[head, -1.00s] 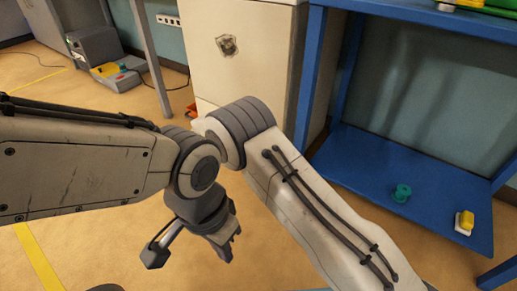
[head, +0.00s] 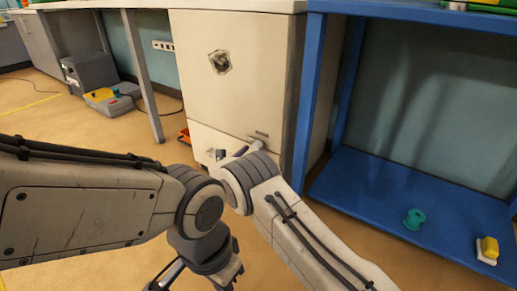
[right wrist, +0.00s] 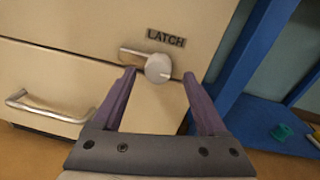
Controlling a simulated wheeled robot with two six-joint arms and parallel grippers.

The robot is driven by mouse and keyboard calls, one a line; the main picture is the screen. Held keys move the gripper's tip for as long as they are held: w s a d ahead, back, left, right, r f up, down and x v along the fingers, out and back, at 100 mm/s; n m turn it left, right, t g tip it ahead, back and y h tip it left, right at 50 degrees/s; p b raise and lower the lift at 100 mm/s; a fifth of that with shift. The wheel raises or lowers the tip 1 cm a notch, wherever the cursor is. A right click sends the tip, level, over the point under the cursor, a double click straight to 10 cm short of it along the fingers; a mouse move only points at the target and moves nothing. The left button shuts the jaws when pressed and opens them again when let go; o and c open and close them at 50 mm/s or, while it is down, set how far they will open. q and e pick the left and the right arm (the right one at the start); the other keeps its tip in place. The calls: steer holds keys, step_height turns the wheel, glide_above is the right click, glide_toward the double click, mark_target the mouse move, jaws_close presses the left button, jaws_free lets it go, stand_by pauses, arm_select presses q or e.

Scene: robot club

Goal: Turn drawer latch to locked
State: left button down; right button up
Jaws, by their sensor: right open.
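In the right wrist view, the latch (right wrist: 158,68) is a round pale knob with a short lever sticking out to the left, tilted slightly up. A dark label (right wrist: 166,38) above it reads LATCH. My right gripper (right wrist: 158,77) is open, its purple fingers on either side of the knob's lower part; I cannot tell whether they touch it. In the head view my right gripper (head: 230,153) is at the white cabinet front (head: 210,100), partly hidden by my arm. My left gripper (head: 205,272) hangs low at the bottom edge, partly cut off, and its jaws are unclear.
A metal drawer handle (right wrist: 45,108) is left of and below the latch. A blue shelf unit (head: 365,185) stands right of the cabinet, with a teal spool (head: 414,219) and a yellow-and-white item (head: 488,248) on its lower shelf.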

arm_select(q)
steer(key=shift+w+d+f, duration=0.2)
steer(key=shift+w+d, duration=0.15)
steer(key=shift+w, duration=0.25)
arm_select(e)
steer(key=shift+x, duration=1.05)
